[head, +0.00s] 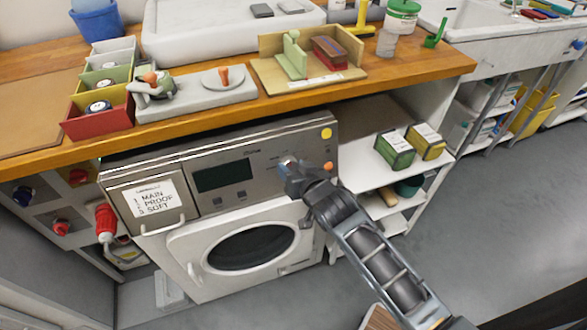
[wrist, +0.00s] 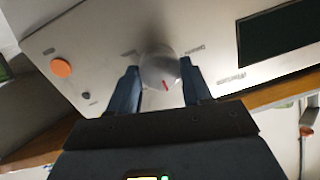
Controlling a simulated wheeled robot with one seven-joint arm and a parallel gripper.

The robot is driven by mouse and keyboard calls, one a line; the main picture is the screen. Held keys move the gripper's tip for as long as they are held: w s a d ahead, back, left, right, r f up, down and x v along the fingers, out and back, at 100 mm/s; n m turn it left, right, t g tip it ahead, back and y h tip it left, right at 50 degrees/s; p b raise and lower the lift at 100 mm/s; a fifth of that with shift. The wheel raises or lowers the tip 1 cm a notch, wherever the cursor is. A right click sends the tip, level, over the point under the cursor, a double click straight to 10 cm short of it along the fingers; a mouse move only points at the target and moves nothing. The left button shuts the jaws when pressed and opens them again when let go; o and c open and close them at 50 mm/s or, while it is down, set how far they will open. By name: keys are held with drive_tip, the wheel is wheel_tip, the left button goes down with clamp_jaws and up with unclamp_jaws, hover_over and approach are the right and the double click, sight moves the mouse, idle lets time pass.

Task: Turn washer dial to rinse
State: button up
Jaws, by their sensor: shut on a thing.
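The washer (head: 233,200) stands under the wooden counter, with a grey control panel and a round door. My gripper (wrist: 160,88) is shut on the dial, one dark finger on each side. In the head view my gripper (head: 290,168) reaches the panel's right part and hides most of the dial.
An orange button (wrist: 61,67) and a small dark knob (wrist: 86,95) sit on the panel beside the dial. The counter edge (head: 290,108) overhangs the washer. Shelves with green and yellow boxes (head: 395,150) stand at the right. The grey floor (head: 500,200) is open.

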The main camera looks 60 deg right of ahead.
drive_tip(key=shift+n, duration=0.3)
drive_tip(key=n+p, duration=0.1)
drive_tip(key=n, duration=0.2)
drive_tip(key=shift+a+r, duration=0.1)
drive_tip(key=shift+w+n+g+h+p, duration=0.1)
drive_tip(key=shift+n+g+h+p, duration=0.3)
drive_tip(key=shift+n, duration=1.8)
drive_tip(key=o, duration=1.1)
drive_tip(key=shift+c, duration=0.2)
drive_tip(key=shift+a, duration=0.1)
drive_tip(key=v, duration=0.7)
drive_tip(key=shift+s+a+b, duration=0.15)
drive_tip(key=shift+s+b, duration=0.2)
